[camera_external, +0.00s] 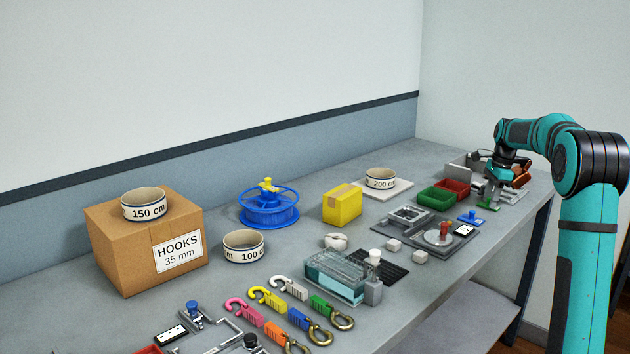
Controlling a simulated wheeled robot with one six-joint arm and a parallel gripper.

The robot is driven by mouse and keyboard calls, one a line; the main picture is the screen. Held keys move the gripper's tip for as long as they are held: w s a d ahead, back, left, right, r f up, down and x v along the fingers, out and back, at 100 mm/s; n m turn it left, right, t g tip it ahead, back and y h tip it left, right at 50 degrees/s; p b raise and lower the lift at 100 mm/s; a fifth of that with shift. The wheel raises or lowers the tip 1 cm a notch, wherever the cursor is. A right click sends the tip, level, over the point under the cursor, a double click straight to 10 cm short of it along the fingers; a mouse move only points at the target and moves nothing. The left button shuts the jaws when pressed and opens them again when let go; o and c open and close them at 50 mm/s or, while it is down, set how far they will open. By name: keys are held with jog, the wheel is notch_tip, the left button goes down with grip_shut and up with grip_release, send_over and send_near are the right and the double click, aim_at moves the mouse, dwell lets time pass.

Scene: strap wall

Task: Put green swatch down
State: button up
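A small green piece, which looks like the green swatch (486,206), is at the far right end of the bench, right under the tips of my gripper (492,199). My gripper points down there, low over the bench top. The view is too small to tell whether the fingers are shut on the swatch or apart from it, or whether the swatch touches the bench.
A red bin (456,187) and a green bin (436,198) stand left of my gripper. A small blue-topped tool (470,217) lies in front. Metal fixtures and a brown container (521,172) crowd behind it. A grey tray (437,237) is nearer, left of the bench's front edge.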

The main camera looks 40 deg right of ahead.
notch_tip(320, 180, up, 12)
jog(key=s+d, duration=0.1)
jog(key=shift+s+d, duration=0.15)
dwell(0.5)
jog(key=shift+r, duration=0.1)
jog(key=w+a+r+n+t+h, duration=0.2)
jog(key=a+r+n, duration=0.2)
jog(key=a, duration=0.8)
jog(key=w+a+r+n+t+h, duration=0.15)
jog(key=a+r+n, duration=0.3)
jog(key=a, duration=0.85)
jog(key=w+a+r+n+t+h, duration=0.1)
jog(key=a+r+n+t, duration=0.3)
jog(key=a, duration=0.8)
jog(key=s+a+n+t+y, duration=0.1)
jog(key=s+a+n+t, duration=0.3)
jog(key=s+a+n, duration=0.3)
jog(key=s+a+f+n+t+y, duration=0.1)
jog(key=s+a+n+t, duration=0.3)
jog(key=a, duration=1.4)
jog(key=s+n+y, duration=0.1)
jog(key=s+n, duration=0.2)
jog(key=s, duration=0.4)
jog(key=shift+s+a+f+t, duration=0.2)
jog(key=shift+a+f+t, duration=0.1)
jog(key=shift+t, duration=0.05)
